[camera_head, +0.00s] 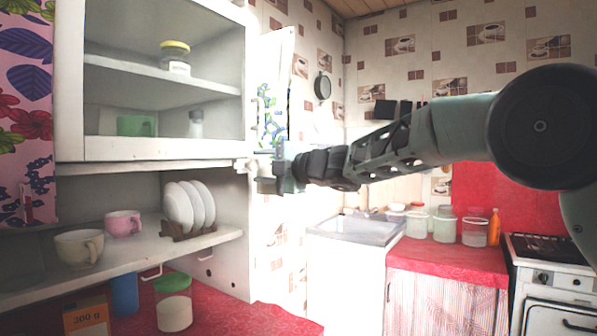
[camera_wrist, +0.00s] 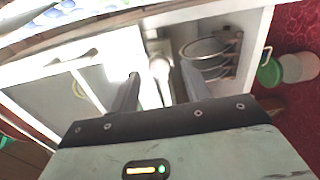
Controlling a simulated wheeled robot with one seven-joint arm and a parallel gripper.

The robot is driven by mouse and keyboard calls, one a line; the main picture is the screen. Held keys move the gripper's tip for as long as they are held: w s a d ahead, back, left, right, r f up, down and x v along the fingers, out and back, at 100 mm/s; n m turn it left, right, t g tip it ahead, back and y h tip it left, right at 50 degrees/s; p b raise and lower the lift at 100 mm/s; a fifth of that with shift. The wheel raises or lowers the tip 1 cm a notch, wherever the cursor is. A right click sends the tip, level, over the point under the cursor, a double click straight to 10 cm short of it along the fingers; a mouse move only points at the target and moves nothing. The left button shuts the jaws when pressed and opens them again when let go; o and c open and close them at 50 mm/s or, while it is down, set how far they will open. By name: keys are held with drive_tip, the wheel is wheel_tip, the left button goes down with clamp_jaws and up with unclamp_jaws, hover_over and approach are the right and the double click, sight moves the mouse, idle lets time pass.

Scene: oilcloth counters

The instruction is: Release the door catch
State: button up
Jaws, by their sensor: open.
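A white wall cabinet (camera_head: 150,150) with a glazed front fills the left of the head view. My gripper (camera_head: 262,172) is at its lower right corner, pointing left. In the wrist view my gripper (camera_wrist: 160,74) is open, with its two fingers apart. A small pale rounded piece (camera_wrist: 159,66) shows between the fingers, apart from both; it may be the door catch, but I cannot tell for sure. A pale knob-like piece (camera_head: 243,165) shows beside the fingertips in the head view. Contact there is too small to tell.
Below the cabinet, an open shelf (camera_head: 130,259) holds cups (camera_head: 80,248) and a rack of white plates (camera_head: 184,208). A green-lidded jar (camera_head: 173,303) stands on the red counter below. A sink (camera_head: 355,229) and stove (camera_head: 560,265) lie to the right.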

drive_tip(key=b+v, duration=0.3)
drive_tip(key=v, duration=1.2)
drive_tip(key=shift+s+d, duration=0.15)
drive_tip(key=shift+s, duration=0.05)
drive_tip(key=s+f+m+g+h+p, duration=0.1)
drive_tip(key=s+f+m+h, duration=0.45)
drive_tip(key=f+m, duration=0.3)
drive_tip(key=s+f+m+g+h+p, duration=0.15)
drive_tip(key=s+f+m+h, duration=0.25)
drive_tip(key=s+f+m, duration=0.45)
drive_tip(key=s+d+f+m+g+h, duration=0.1)
drive_tip(key=s+f, duration=0.3)
drive_tip(key=s, duration=0.4)
drive_tip(key=s+d+f+m+g+h+p, duration=0.1)
drive_tip(key=s+f+g, duration=0.3)
drive_tip(key=s, duration=0.4)
drive_tip(key=s+d+f+m+g+h+p, duration=0.1)
drive_tip(key=s+d+f+m+g+h, duration=0.1)
drive_tip(key=s+f, duration=0.4)
drive_tip(key=s+d+g, duration=0.1)
drive_tip(key=s, duration=0.2)
drive_tip(key=shift+d, duration=0.15)
drive_tip(key=shift+w+r+g, duration=0.1)
drive_tip(key=shift+g, duration=0.15)
